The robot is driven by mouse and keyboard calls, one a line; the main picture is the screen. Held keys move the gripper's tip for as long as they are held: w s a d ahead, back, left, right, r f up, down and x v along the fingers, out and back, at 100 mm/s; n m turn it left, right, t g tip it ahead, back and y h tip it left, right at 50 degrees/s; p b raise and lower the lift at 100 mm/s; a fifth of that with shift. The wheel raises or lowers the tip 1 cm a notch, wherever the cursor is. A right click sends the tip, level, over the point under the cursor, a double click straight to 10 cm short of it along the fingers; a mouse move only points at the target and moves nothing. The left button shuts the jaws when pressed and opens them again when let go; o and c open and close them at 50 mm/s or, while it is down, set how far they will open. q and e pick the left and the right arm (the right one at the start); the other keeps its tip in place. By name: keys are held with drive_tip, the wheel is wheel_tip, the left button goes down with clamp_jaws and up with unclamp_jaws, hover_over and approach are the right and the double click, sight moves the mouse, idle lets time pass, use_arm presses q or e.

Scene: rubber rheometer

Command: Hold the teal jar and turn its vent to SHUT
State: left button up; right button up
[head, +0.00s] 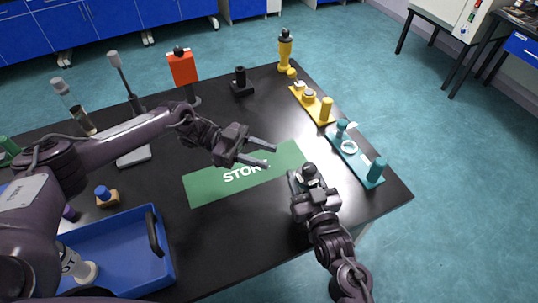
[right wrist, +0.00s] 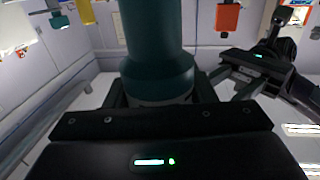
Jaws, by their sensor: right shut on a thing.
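The teal jar (right wrist: 157,75) stands upright between the fingers of my right gripper in the right wrist view. In the head view only its black top (head: 309,170) shows clearly; the gripper hides the body. My right gripper (head: 308,182) is shut on the jar, by the right end of the green mat. I cannot tell whether the jar touches the table, nor read the vent's setting. My left gripper (head: 270,154) is open and empty above the mat, left of the jar. It also shows at the right of the right wrist view (right wrist: 232,82).
The green mat (head: 205,188) lies mid-table. A teal tray (head: 358,160) and a yellow tray (head: 310,103) with parts lie to the right. A yellow jar (head: 285,55) stands at the back. A blue bin (head: 115,235) is front left.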

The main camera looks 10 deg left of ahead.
drive_tip(key=o, duration=1.1)
drive_tip(key=shift+s, duration=0.1)
